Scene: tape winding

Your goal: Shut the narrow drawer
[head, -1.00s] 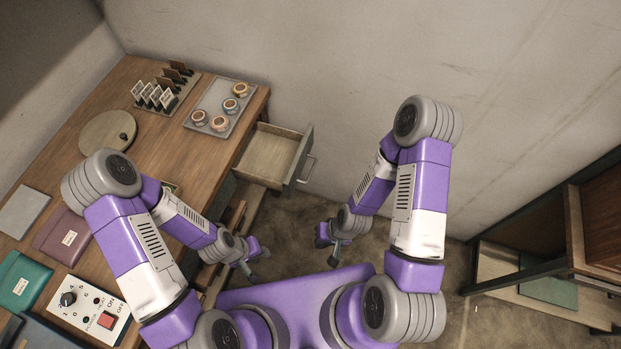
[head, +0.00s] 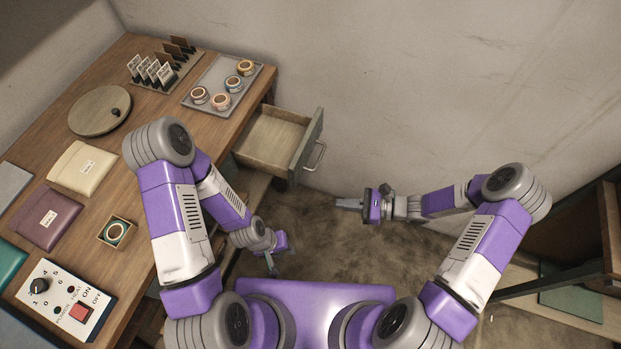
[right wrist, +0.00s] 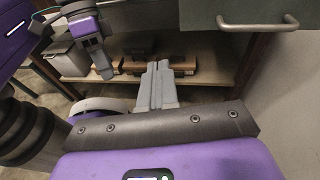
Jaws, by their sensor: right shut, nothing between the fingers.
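The narrow drawer (head: 272,141) stands pulled out from the right side of the wooden desk, and it looks empty. Its grey front (head: 309,143) carries a metal bar handle (head: 317,157). The handle (right wrist: 258,24) also shows at the top right of the right wrist view. My right gripper (head: 345,203) is shut and empty, apart from the drawer, below and to the right of the handle in the head view. Its closed fingers (right wrist: 157,84) point toward the desk's lower shelf. My left gripper (head: 270,262) hangs low beside the desk; its jaw state is unclear.
The desk holds a tray (head: 247,97) of tape rolls, a card rack (head: 168,70), a round turntable (head: 99,110), pouches (head: 47,217) and a control box (head: 66,302). A wall stands behind the drawer. A shelf unit (head: 580,260) stands at the right. Floor between is clear.

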